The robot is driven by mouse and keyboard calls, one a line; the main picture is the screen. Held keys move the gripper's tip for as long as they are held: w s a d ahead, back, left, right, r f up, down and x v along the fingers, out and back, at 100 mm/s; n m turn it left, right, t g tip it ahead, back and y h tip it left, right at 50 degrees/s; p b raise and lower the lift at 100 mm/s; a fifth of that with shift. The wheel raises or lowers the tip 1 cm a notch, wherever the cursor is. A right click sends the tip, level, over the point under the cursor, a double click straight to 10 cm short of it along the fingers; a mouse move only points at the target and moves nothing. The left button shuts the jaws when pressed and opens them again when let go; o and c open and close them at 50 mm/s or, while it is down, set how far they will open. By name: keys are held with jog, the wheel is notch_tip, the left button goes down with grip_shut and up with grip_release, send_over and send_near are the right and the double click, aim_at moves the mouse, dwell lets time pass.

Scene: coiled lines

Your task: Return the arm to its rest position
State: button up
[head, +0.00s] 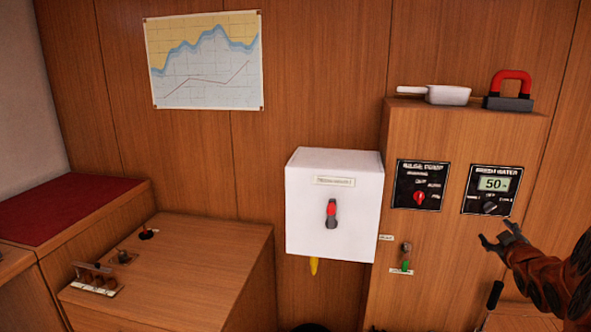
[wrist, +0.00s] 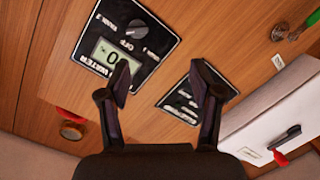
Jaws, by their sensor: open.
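My gripper (head: 496,230) is at the right of the head view, in front of the wooden cabinet and just below the water panel. Its two fingers are apart with nothing between them. The wrist view shows the open gripper (wrist: 160,72) too, with the water panel (wrist: 132,40) beyond the left finger and a second dark panel (wrist: 190,100) beyond the right. My arm comes in from the right edge of the head view. No held object shows.
A white box (head: 310,220) with a red-tipped handle (head: 331,212) hangs on the wall. A wooden counter (head: 190,270) stands left.

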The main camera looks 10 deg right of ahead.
jog(key=s+a+f+m+g+y+p, duration=0.15)
jog(key=s+a+g, duration=0.35)
jog(key=a, duration=0.7)
jog(key=s+a+m+g+y+p, duration=0.15)
jog(key=s+a+g, duration=0.3)
jog(key=a, duration=0.85)
jog(key=s+a+g+y+p, duration=0.1)
jog(key=s+a+g, duration=0.1)
jog(key=s+a, duration=0.4)
jog(key=s+a+g+y+p, duration=0.1)
jog(key=s+a+g, duration=0.2)
jog(key=s+a, duration=0.4)
jog(key=s+a+m+g+p, duration=0.1)
jog(key=s+a, duration=0.5)
jog(key=s, duration=1)
jog(key=shift+s+a+g+y, duration=0.3)
jog(key=shift+g+y, duration=0.1)
jog(key=shift+g, duration=0.45)
